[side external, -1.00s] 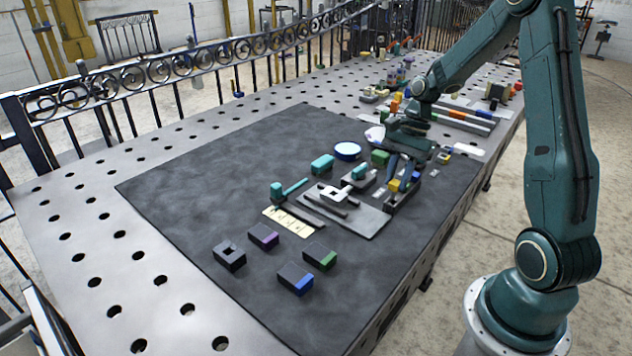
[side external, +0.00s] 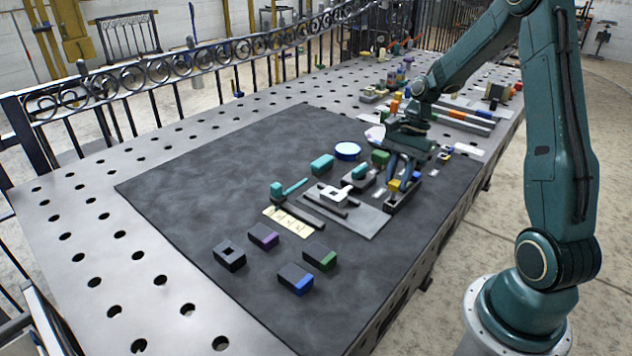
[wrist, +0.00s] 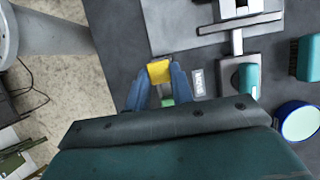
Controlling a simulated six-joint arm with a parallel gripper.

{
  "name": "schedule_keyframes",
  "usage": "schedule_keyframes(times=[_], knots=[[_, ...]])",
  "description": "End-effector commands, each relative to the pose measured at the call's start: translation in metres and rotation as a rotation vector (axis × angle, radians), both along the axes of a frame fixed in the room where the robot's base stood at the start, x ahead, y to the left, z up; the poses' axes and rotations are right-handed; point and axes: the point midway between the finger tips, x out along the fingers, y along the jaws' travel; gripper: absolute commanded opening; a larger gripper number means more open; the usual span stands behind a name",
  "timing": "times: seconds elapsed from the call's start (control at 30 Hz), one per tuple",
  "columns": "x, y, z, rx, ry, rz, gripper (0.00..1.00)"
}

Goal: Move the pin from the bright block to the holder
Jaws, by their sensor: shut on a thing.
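My gripper (side external: 402,181) is low at the right edge of the dark mat. In the wrist view its two blue fingers (wrist: 158,82) are shut on a yellow piece (wrist: 159,71). The yellow piece also shows beside the fingers in the side view (side external: 394,186). Its lower part is hidden, and I cannot tell whether it is the pin itself. A dark, low block (side external: 403,199) lies at the fingertips. A black block with a square opening (side external: 229,256) stands at the front left of the mat; I cannot tell whether it is the holder.
Black blocks with purple (side external: 264,236), green (side external: 320,256) and blue (side external: 295,279) ends stand at the front. A grey plate with a white bracket (side external: 333,195), a teal-handled tool (side external: 280,191) and a round blue-rimmed tin (side external: 347,150) lie nearby. The mat's left half is clear.

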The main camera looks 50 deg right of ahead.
Motion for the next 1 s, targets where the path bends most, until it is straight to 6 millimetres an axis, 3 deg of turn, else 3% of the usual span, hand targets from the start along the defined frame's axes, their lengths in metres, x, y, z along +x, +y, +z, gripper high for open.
schedule_keyframes(times=[1.0], knots=[[0.0, 0.0, -0.014, 0.0, 0.0, 0.0, 0.0]])
